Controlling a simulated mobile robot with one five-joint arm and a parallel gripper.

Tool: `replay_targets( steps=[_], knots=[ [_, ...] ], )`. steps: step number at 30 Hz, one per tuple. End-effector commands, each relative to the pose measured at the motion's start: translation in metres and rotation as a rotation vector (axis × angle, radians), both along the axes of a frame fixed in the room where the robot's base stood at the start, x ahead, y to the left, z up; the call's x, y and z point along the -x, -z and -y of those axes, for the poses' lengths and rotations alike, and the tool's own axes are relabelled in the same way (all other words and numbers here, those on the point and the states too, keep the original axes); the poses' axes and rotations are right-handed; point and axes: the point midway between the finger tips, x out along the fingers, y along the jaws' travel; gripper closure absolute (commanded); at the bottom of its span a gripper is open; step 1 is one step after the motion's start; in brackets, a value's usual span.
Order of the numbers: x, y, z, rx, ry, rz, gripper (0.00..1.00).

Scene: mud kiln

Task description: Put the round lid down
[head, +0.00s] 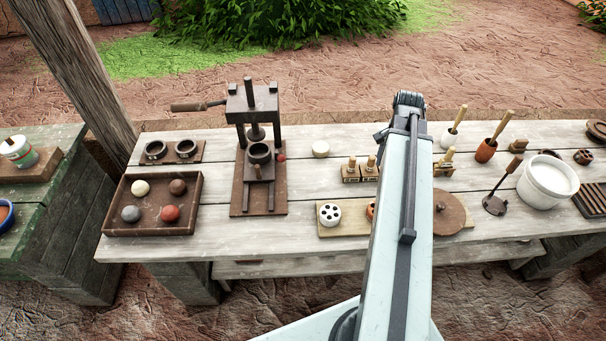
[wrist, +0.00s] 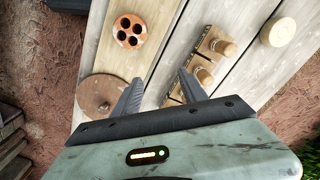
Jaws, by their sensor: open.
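The round lid (head: 455,213) is a brown disc with a small knob. It lies flat at the right end of a pale wooden board (head: 346,230), partly hidden by my arm in the head view. In the wrist view the lid (wrist: 98,92) is at the left, just beside the left finger and apart from it. My gripper (wrist: 160,78) is open and empty, its fingers over the table between the lid and the wooden stamps. The head view does not show the fingers.
A white holed disc (head: 330,214) and an orange holed disc (wrist: 130,30) sit on the board. Wooden stamps (wrist: 212,42) stand close to the right finger. A press (head: 258,150) is further left; a white tub (head: 546,184) and a dark long-handled tool (head: 495,204) are at the right.

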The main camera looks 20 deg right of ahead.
Motion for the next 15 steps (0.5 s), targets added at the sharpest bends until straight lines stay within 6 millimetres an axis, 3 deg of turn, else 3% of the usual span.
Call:
replay_targets(
  steps=[1,3,6,9,12,15],
  knots=[
    [-0.025,0.0,-0.052,0.0,-0.173,-0.001,0.5],
    [-0.051,0.0,-0.117,0.0,-0.408,-0.001,0.5],
    [-0.072,0.0,-0.207,0.0,-0.723,0.0,0.5],
    [-0.078,0.0,-0.278,0.0,-0.974,0.0,0.5],
    [-0.077,0.0,-0.322,0.0,-1.135,-0.001,0.5],
    [-0.076,0.0,-0.335,0.0,-1.207,-0.001,0.5]
  ],
)
